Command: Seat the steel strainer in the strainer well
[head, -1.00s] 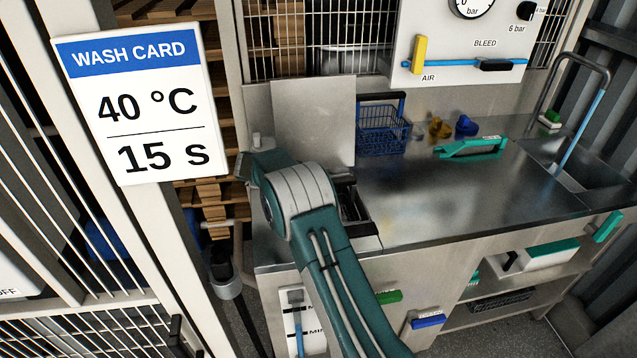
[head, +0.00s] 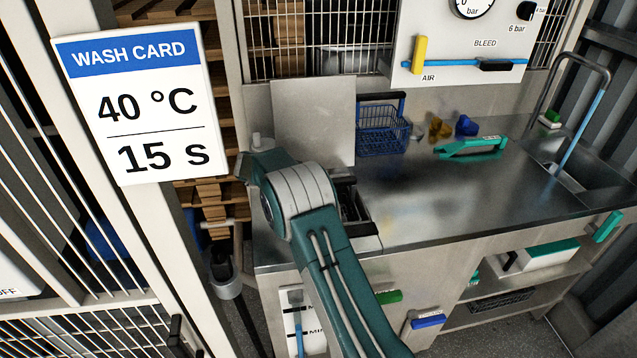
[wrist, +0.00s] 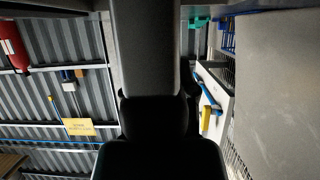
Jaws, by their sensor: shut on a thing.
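My gripper (wrist: 157,105) fills the middle of the wrist view as a dark shape. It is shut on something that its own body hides. I cannot make out the steel strainer itself in any view, and no loose one shows on the counter. In the head view my arm reaches over the left end of the steel counter, to a dark rectangular opening (head: 358,212) that looks like the strainer well. My arm covers its left part. Dark parts show at its back edge, and I cannot tell whether anything is seated in it.
A steel plate (head: 313,122) stands upright behind the opening. A blue wire basket (head: 382,130) and a green-handled tool (head: 472,147) sit on the steel counter (head: 440,200), whose middle is clear. A sink (head: 570,160) is at right. A wash card (head: 140,110) hangs at left.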

